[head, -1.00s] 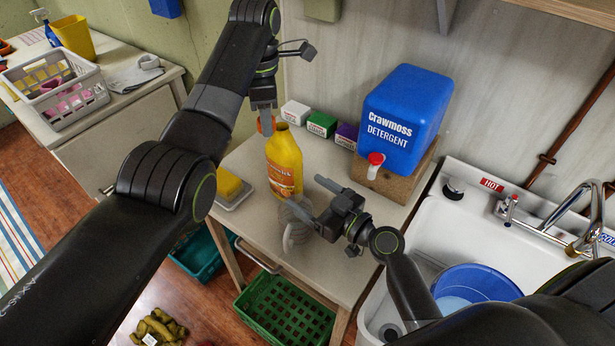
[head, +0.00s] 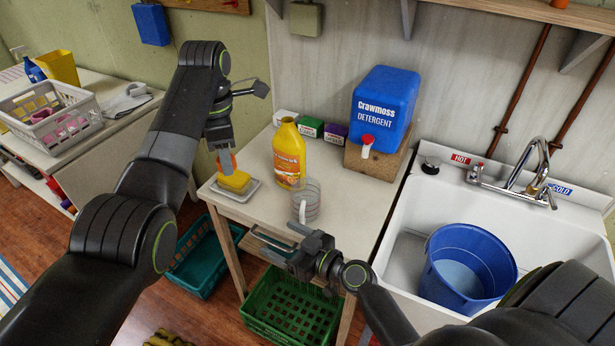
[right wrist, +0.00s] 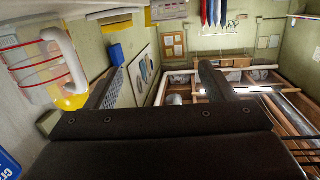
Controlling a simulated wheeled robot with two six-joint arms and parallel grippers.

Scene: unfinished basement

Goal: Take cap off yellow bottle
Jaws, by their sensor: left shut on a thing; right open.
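The yellow bottle (head: 288,158) stands upright on the small table, with no cap visible on its neck. Part of it also shows behind the clear cup in the right wrist view (right wrist: 72,102). My left gripper (head: 226,158) points down, to the left of the bottle and apart from it, shut on a small orange cap (head: 233,161) that its fingers partly hide. The cap is just above the yellow sponge (head: 235,181); I cannot tell if they touch. My right gripper (head: 286,243) is open and empty at the table's front edge, below the cup.
The sponge lies on a grey tray (head: 217,188). Small boxes (head: 310,127) and a blue detergent container (head: 388,103) stand behind. A sink (head: 400,255) with a blue bucket (head: 435,265) is at right.

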